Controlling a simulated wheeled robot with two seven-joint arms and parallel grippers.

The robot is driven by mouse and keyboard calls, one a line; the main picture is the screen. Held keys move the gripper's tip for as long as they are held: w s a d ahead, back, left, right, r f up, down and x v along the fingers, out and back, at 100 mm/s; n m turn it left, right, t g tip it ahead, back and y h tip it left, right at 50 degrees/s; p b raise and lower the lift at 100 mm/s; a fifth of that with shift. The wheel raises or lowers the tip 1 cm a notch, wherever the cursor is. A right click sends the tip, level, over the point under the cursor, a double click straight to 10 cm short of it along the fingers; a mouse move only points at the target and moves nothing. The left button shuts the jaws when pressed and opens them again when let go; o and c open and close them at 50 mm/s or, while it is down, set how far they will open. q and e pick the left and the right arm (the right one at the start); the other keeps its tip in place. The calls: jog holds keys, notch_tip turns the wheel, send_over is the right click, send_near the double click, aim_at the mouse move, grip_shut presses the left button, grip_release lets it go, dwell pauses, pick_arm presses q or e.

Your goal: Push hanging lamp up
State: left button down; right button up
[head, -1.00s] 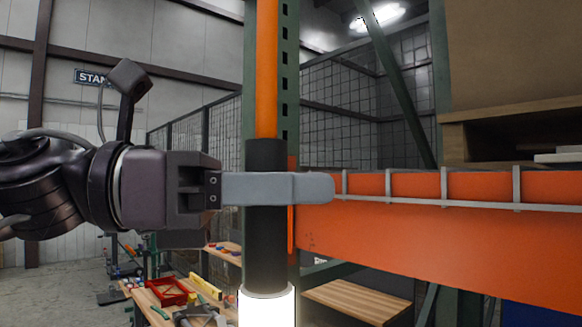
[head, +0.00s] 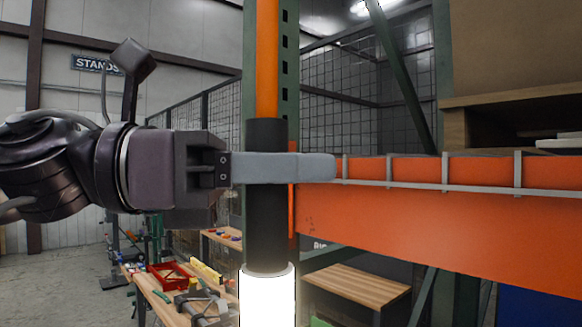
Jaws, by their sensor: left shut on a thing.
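The hanging lamp has a black cylindrical body (head: 266,228) with a glowing white tube (head: 267,298) below it and an orange cord or rod (head: 267,60) above it. My left gripper (head: 300,168) comes in from the left at the height of the black body. Its grey fingers lie across the upper part of the body, and it is shut on the lamp. The finger behind the lamp is hidden. The lamp hangs upright. Its bottom end runs out of the picture. My right gripper is not in the picture.
An orange rack beam (head: 430,225) runs right behind the lamp, with a green upright (head: 286,100) close behind the cord. A workbench (head: 160,296) with a red tray (head: 170,275) and tools stands lower left. Open floor (head: 60,280) shows at left.

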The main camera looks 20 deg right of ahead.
pick_arm(q)
notch_tip(320, 180, up, 25)
jog(key=p, duration=1.3)
jog(key=shift+a+p, duration=0.15)
jog(key=shift+p, duration=0.2)
jog(key=c, duration=1.5)
grip_release()
jog(key=shift+r, duration=0.1)
jog(key=o, duration=0.4)
jog(key=shift+f, duration=0.2)
jog(key=shift+o, duration=0.2)
jog(key=b+v, duration=0.3)
jog(key=v, duration=0.4)
jog(key=shift+a, duration=0.3)
